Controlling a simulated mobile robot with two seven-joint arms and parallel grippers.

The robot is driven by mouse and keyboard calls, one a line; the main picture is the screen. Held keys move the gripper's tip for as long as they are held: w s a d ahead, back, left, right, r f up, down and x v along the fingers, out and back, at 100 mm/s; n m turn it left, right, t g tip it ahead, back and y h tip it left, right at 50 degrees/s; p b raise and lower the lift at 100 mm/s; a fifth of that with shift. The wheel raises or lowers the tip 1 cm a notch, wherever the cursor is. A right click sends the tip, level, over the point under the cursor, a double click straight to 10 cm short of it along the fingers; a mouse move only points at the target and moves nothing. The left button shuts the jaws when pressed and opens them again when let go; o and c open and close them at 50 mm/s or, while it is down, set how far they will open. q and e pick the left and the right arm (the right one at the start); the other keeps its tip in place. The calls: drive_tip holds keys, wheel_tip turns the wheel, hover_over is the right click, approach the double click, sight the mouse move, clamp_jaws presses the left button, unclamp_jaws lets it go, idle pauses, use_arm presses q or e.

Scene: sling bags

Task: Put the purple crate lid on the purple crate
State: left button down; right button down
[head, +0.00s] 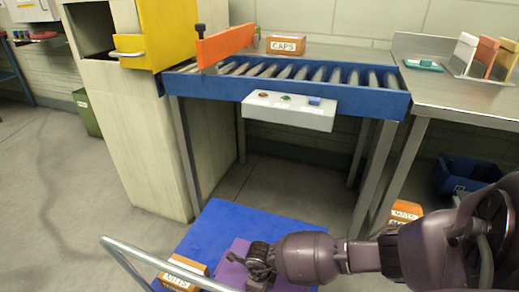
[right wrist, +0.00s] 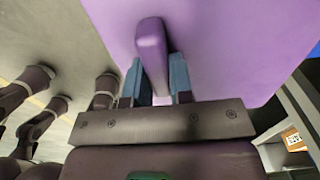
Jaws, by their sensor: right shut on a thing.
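The purple crate lid (right wrist: 225,50) fills much of the right wrist view as a flat panel with a raised bar handle (right wrist: 151,50). My right gripper (right wrist: 155,78) is shut on that handle, one finger on each side. In the head view the same gripper (head: 250,263) is low at the bottom centre, over a purple surface (head: 236,250) at the blue platform. The gripper and arm hide part of this surface. I cannot make out the purple crate as a separate thing. My left gripper is not in view.
A blue platform (head: 225,222) with a grey rail (head: 130,250) carries a labelled orange box (head: 183,272). A blue bin (head: 468,172) is at right. Floor at left is clear.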

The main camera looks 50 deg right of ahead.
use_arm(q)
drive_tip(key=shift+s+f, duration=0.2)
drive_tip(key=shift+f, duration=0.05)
use_arm(e)
drive_tip(key=shift+f, duration=0.4)
drive_tip(key=c, duration=0.9)
unclamp_jaws()
drive_tip(key=r+p, duration=0.3)
drive_tip(key=r, duration=0.6)
drive_tip(key=shift+w+r+p, duration=0.15)
drive_tip(key=shift+w+p, duration=0.05)
drive_tip(key=shift+p, duration=0.1)
drive_tip(key=shift+s+r, duration=0.15)
drive_tip(key=shift+r, duration=0.6)
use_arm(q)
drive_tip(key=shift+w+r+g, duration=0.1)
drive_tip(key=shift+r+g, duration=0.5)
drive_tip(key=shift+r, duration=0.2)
use_arm(e)
drive_tip(key=shift+s, duration=0.1)
